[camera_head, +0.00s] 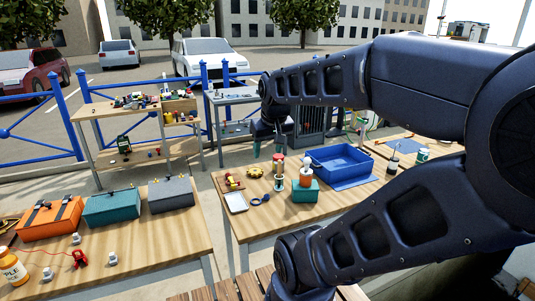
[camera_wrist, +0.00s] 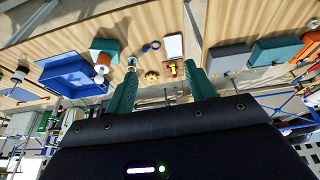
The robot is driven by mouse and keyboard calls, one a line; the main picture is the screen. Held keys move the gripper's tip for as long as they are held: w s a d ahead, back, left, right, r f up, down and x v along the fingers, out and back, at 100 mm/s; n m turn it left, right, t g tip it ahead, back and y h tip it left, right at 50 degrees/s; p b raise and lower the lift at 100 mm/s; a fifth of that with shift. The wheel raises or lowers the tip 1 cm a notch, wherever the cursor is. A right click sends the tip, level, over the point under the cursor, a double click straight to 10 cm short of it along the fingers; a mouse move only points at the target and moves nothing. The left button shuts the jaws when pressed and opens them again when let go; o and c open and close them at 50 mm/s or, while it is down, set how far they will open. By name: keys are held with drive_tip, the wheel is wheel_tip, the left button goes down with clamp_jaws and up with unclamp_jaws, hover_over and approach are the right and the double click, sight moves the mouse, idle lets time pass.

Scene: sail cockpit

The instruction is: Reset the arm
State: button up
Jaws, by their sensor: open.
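My arm reaches in from the right side of the head view and bends over the table. My gripper (camera_head: 267,147) hangs above the far side of the right wooden table (camera_head: 262,229). Its two green fingers are spread apart with nothing between them. In the wrist view my gripper (camera_wrist: 162,92) is also open and empty, and the tabletop items lie beyond its fingertips. No object touches the fingers in either view.
The right table holds a blue bin (camera_head: 340,162), a teal block (camera_head: 305,192), a white tray (camera_head: 236,202) and a yellow gear-like part (camera_head: 255,172). The left table carries an orange case (camera_head: 50,219), a teal box (camera_head: 111,207) and a grey box (camera_head: 170,194). Blue railings (camera_head: 70,122) stand behind.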

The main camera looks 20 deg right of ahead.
drive_tip(key=shift+s+a+f, duration=0.15)
drive_tip(key=shift+s+a, duration=0.15)
drive_tip(key=shift+s, duration=0.25)
drive_tip(key=shift+s+a+f, duration=0.15)
drive_tip(key=shift+s+a, duration=0.15)
drive_tip(key=shift+s, duration=0.25)
